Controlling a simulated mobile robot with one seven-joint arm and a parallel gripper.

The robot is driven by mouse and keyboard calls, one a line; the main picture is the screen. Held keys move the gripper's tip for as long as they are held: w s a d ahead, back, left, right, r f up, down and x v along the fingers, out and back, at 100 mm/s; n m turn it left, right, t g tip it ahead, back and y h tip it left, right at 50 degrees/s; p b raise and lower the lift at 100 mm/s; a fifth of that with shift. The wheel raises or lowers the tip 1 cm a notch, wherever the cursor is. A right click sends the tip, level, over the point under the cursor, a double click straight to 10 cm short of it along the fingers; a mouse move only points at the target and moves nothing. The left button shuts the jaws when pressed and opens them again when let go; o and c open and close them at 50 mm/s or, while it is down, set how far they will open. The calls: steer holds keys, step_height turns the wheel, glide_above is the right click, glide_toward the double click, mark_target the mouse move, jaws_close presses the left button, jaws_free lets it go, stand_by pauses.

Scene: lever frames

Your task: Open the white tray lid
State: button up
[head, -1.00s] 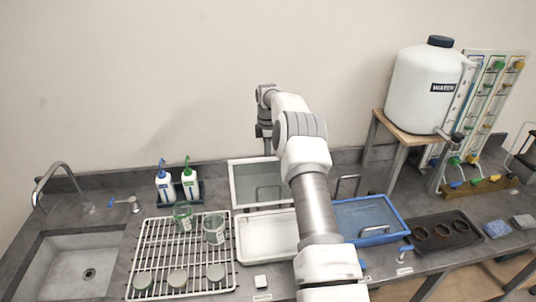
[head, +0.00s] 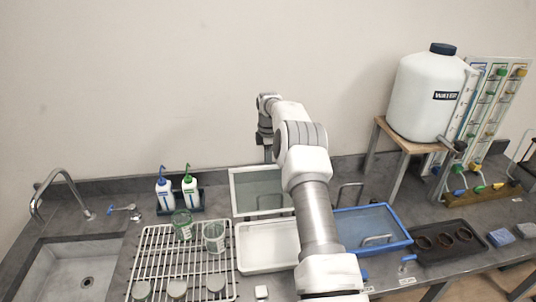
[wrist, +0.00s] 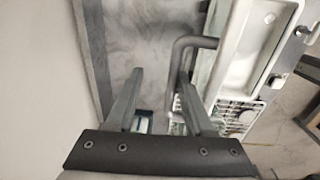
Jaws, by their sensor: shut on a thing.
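The white tray (head: 268,262) sits on the counter in the head view, its inside showing. Its white-framed glass lid (head: 233,192) stands raised along the tray's back edge, with a bar handle on its face. The bar lies close to the right finger. The white tray (wrist: 252,45) fills the right of the wrist view. In the head view my arm covers the tray's right end, and the fingertips cannot be made out.
A blue-lidded tray (head: 372,225) stands right of my arm. A wire rack (head: 160,262) with glass beakers lies left of the white tray. Two wash bottles (head: 177,193) stand behind the rack. The wall is close behind the lid.

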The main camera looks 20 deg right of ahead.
step_height(320, 180, up, 17)
steer(key=s, duration=0.1)
steer(key=shift+a+r, duration=0.2)
stand_by(0.7)
